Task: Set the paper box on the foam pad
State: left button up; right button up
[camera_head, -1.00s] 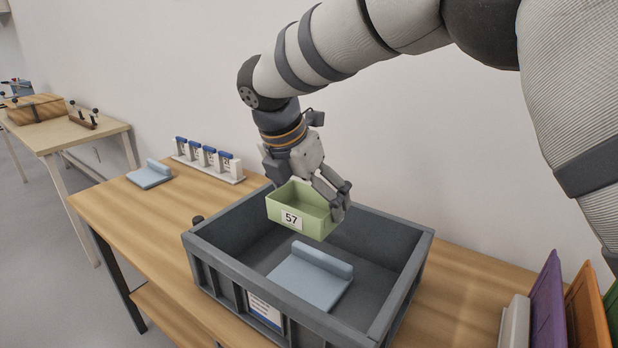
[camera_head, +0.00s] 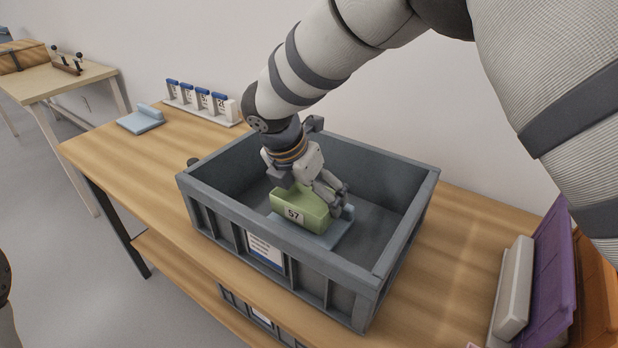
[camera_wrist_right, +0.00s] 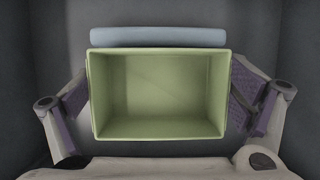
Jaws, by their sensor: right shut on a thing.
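The paper box (camera_head: 294,214) is a green open-topped box with a "57" label. My right gripper (camera_head: 307,200) is shut on it and holds it upright inside the grey crate (camera_head: 384,262). In the right wrist view the box (camera_wrist_right: 160,95) is empty and sits between the two fingers of my right gripper (camera_wrist_right: 160,100). The light blue foam pad (camera_head: 336,232) lies on the crate floor under the box, with its raised ridge (camera_wrist_right: 158,37) along one side of the box. I cannot tell whether the box bottom touches the pad. My left gripper is not in view.
The crate walls surround the box and gripper. Another light blue pad (camera_head: 140,120) and a rack of small blue-topped containers (camera_head: 203,101) are on the wooden table (camera_head: 120,156) at the back left. Purple (camera_head: 553,278) and orange (camera_head: 588,300) panels stand at the right.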

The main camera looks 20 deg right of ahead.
aim_at(309, 206)
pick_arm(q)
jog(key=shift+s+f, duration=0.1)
pick_arm(e)
jog(key=shift+f, duration=0.6)
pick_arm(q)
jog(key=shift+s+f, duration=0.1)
pick_arm(e)
jog(key=shift+f, duration=0.65)
jog(key=o, duration=0.6)
jog(key=shift+o, duration=0.2)
jog(key=shift+r+p, duration=0.6)
jog(key=shift+r, duration=2.4)
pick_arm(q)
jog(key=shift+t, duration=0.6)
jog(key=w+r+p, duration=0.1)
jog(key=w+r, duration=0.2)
pick_arm(e)
notch_tip(309, 206, up, 6)
